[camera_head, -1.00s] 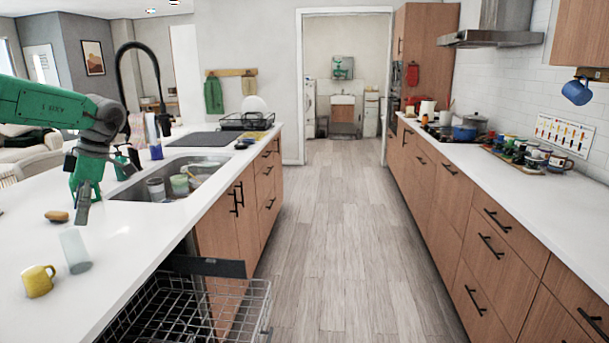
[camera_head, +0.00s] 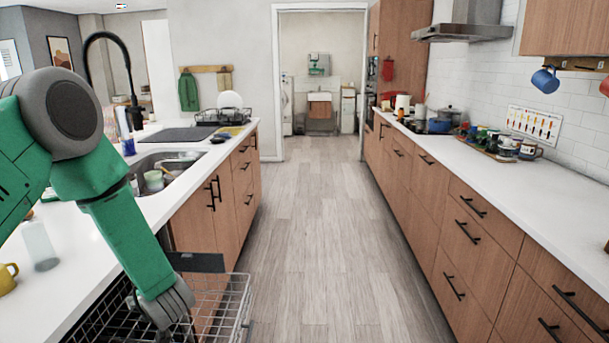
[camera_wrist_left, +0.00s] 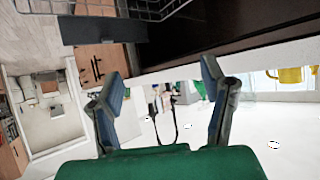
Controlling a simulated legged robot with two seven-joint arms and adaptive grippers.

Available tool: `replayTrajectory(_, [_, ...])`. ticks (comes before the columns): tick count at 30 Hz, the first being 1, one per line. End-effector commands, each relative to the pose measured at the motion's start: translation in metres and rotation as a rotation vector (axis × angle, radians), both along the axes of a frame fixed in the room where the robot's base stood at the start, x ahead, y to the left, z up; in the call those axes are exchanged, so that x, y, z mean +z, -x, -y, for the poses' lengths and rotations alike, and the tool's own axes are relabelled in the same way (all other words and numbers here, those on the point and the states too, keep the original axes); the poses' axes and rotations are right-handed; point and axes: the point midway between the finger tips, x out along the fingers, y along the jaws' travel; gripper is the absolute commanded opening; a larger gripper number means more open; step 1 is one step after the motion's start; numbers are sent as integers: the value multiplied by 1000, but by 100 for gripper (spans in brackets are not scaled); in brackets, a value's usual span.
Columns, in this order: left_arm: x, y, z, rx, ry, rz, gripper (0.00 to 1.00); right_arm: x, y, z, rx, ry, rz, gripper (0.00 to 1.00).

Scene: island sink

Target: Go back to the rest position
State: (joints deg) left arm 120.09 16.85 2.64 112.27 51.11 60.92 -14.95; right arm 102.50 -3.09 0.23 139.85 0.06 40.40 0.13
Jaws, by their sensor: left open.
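My left arm (camera_head: 110,215) comes in from the left in the head view and reaches down in front of the counter, over the dishwasher rack. Its grey lower end is above the rack; the fingers cannot be made out there. In the left wrist view my left gripper (camera_wrist_left: 160,85) has its two fingers wide apart with nothing between them. That view is upside down. My right gripper is in neither view.
The wire dishwasher rack (camera_head: 235,305) is pulled out beside the island counter (camera_head: 85,265). The sink (camera_head: 165,165) lies behind. The wooden floor aisle (camera_head: 320,230) is clear.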

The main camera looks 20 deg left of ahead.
Motion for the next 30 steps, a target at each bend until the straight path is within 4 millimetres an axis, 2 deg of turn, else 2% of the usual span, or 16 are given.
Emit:
replayTrajectory(1, [-32,15,25,-118,22,-76,66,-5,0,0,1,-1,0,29])
replayTrajectory(3, [-67,38,59,-267,64,-171,66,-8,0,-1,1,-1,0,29])
replayTrajectory(5, [-94,63,88,-382,106,-256,66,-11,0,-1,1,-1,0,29])
replayTrajectory(8, [-132,113,131,-557,183,-408,66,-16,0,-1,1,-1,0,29])
replayTrajectory(9, [-145,136,146,-619,218,-471,66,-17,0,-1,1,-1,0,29])
replayTrajectory(12, [-167,194,179,-753,299,-622,66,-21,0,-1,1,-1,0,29])
replayTrajectory(15, [-178,245,200,-851,370,-747,66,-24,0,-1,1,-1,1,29])
replayTrajectory(18, [-183,281,210,-912,424,-835,66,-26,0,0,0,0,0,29])
replayTrajectory(22, [-184,303,215,-949,461,-887,66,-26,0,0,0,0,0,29])
replayTrajectory(30, [-184,304,215,-951,463,-891,66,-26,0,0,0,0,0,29])
